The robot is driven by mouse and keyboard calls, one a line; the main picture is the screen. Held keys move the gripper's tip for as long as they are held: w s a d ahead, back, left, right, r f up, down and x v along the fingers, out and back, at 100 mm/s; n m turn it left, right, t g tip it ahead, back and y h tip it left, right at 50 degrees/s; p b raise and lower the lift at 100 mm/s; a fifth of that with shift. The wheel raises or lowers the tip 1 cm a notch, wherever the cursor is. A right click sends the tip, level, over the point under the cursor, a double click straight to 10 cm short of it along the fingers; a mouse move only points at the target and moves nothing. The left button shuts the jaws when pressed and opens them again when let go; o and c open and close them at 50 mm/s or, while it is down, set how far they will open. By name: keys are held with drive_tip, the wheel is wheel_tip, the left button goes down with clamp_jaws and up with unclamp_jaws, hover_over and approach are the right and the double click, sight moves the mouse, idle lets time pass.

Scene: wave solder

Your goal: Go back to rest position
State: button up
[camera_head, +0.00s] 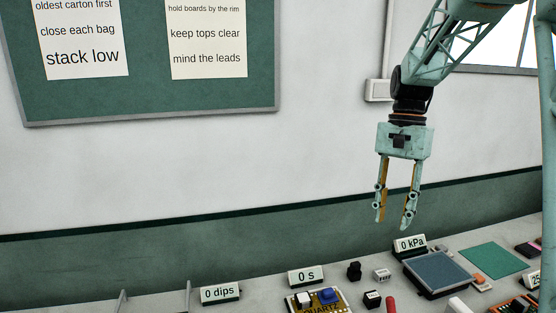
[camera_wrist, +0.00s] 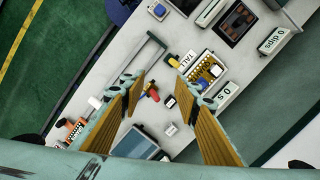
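My gripper (camera_head: 395,218) hangs pointing down above the bench in the head view, its two fingers apart with nothing between them. In the wrist view the gripper (camera_wrist: 168,88) also shows its two fingers spread, with the bench well below. No object is held. My arm comes in from the upper right of the head view.
The bench carries signs reading "0 dips" (camera_head: 220,293), "0 s" (camera_head: 305,276) and "0 kPa" (camera_head: 411,244). A board marked QUARTZ (camera_head: 337,308), a dark-framed blue-grey pad (camera_head: 437,272) and a green sheet (camera_head: 492,258) lie there. A notice board (camera_head: 148,60) hangs on the wall. Air around the gripper is clear.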

drive_tip(key=s+a+r+n+t+b, duration=0.1)
drive_tip(key=s+a+r+n+b, duration=0.15)
drive_tip(key=s, duration=0.65)
drive_tip(key=s+a+r+n+t+b, duration=0.1)
drive_tip(key=s+a+r+n+t, duration=0.15)
drive_tip(key=s, duration=0.65)
drive_tip(key=s+a+f+n+t+b, duration=0.1)
drive_tip(key=s+a+f+b, duration=0.1)
drive_tip(key=s, duration=0.8)
drive_tip(key=s+a+f+n+t+b, duration=0.1)
drive_tip(key=s+f, duration=0.3)
drive_tip(key=s, duration=0.6)
drive_tip(key=shift+s+a+f+n+h+b, duration=0.2)
drive_tip(key=shift+a+n+h+b, duration=0.25)
drive_tip(key=shift+n+b, duration=0.35)
drive_tip(key=shift+w+f+t, duration=0.1)
drive_tip(key=shift+t, duration=0.15)
